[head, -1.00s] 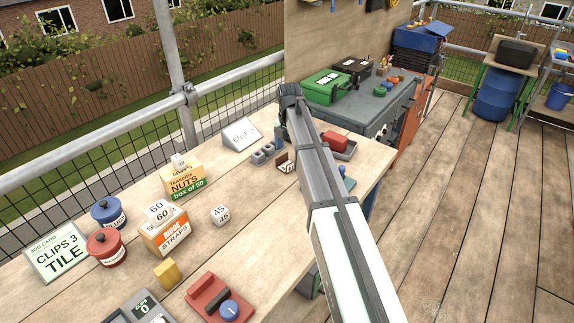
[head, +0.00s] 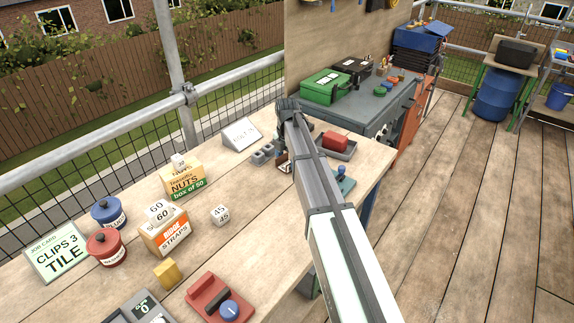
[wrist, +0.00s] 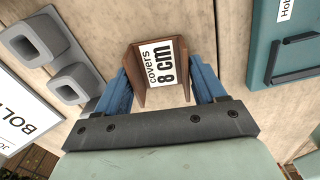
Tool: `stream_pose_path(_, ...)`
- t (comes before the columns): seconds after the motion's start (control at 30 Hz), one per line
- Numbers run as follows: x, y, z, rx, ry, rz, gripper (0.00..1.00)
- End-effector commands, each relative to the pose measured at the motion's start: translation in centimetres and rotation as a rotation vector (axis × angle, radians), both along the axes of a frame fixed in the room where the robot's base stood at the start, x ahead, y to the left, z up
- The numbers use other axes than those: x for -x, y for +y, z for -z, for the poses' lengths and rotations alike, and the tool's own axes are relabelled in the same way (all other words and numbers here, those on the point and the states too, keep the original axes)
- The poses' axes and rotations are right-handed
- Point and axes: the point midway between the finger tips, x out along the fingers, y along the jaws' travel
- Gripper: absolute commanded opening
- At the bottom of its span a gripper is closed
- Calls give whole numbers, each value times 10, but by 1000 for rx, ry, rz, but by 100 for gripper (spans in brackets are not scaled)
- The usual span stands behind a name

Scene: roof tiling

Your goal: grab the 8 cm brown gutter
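The 8 cm brown gutter (wrist: 136,82) is a short U-shaped channel with a white label reading "covers 8 cm". In the wrist view it lies between the two blue fingers of my gripper (wrist: 158,68), one beside each side wall. The fingers are wide apart and very close to the walls; I cannot tell whether they touch. In the head view the gutter (head: 283,167) is a small brown piece at the bench's far end, partly hidden by my arm. My fingers are hidden there.
Grey blocks (wrist: 70,82) and a white sign (wrist: 22,118) lie left of the gutter. A teal box with a handle (wrist: 285,50) lies right. In the head view, a red block in a grey tray (head: 335,143) and a blue-knobbed tool (head: 342,180) stand beside my arm.

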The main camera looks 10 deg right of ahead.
Motion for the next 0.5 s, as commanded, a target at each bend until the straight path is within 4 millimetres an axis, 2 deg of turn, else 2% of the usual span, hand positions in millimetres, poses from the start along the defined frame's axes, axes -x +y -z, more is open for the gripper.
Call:
stream_pose_path(0.03,0,0,0,0,0,0,65)
stream_pose_path(0.33,0,0,0,0,0,0,36)
stream_pose_path(0.5,0,0,0,0,0,0,36)
